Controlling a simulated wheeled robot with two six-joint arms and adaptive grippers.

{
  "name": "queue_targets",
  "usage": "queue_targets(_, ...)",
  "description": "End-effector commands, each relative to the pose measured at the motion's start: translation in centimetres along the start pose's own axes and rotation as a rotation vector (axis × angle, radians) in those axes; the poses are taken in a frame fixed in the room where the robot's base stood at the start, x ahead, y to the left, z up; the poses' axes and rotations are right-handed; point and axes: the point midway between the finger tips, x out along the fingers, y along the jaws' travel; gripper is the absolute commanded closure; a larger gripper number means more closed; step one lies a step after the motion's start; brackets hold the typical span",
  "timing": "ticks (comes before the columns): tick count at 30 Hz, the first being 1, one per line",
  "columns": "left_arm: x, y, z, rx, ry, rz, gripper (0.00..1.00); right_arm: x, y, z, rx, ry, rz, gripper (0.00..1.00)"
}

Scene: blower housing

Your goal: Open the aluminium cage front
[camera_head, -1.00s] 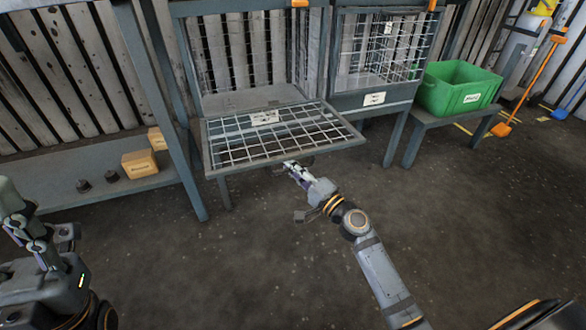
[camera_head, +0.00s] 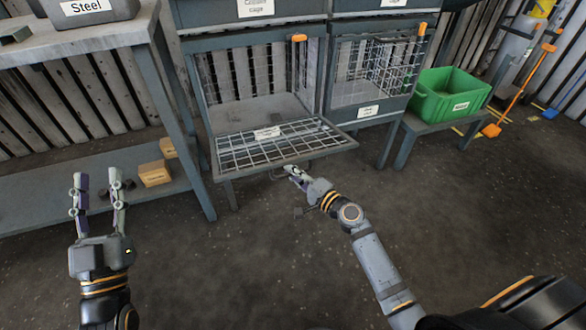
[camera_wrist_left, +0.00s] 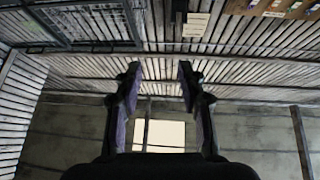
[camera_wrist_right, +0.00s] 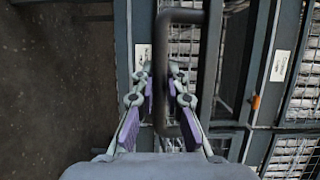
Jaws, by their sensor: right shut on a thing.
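The cage front (camera_head: 285,145) is a wire mesh panel in a grey frame with a white label too small to read. It is folded down and lies about level in front of the open cage (camera_head: 250,100). My right gripper (camera_head: 291,170) is at its front edge, shut on the dark bar handle (camera_wrist_right: 161,45), which passes between the fingertips in the right wrist view. My left gripper (camera_head: 97,185) is open and empty, fingers pointing up, well left of the cage. The left wrist view shows its two fingers apart with nothing between them.
A second mesh cage (camera_head: 375,65) stands shut to the right. A green crate (camera_head: 450,97) sits on a low bench beyond it. The floor in front is clear.

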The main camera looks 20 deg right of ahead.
Motion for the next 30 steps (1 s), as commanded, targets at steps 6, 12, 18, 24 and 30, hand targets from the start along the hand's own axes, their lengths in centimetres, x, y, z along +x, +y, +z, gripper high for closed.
queue_targets(6,-1.5,0.0,6.1,-0.019,-0.298,-0.002,0.6,0.1,-1.1,-0.1,0.006,0.003,0.014,1.0)
queue_targets(12,-4.6,0.2,11.3,-0.038,-0.56,0.0,0.6,0.1,-1.4,-0.1,0.012,0.003,0.028,1.0)
queue_targets(18,-8.9,0.6,15.5,-0.055,-0.811,0.005,0.6,0.1,-1.8,-0.1,0.018,0.004,0.04,1.0)
queue_targets(24,-14.0,1.1,18.6,-0.074,-1.056,0.013,0.6,0.1,-2.1,-0.1,0.021,0.004,0.052,1.0)
queue_targets(30,-19.7,1.7,20.5,-0.093,-1.295,0.025,0.6,0.1,-2.5,-0.1,0.027,0.004,0.064,1.0)
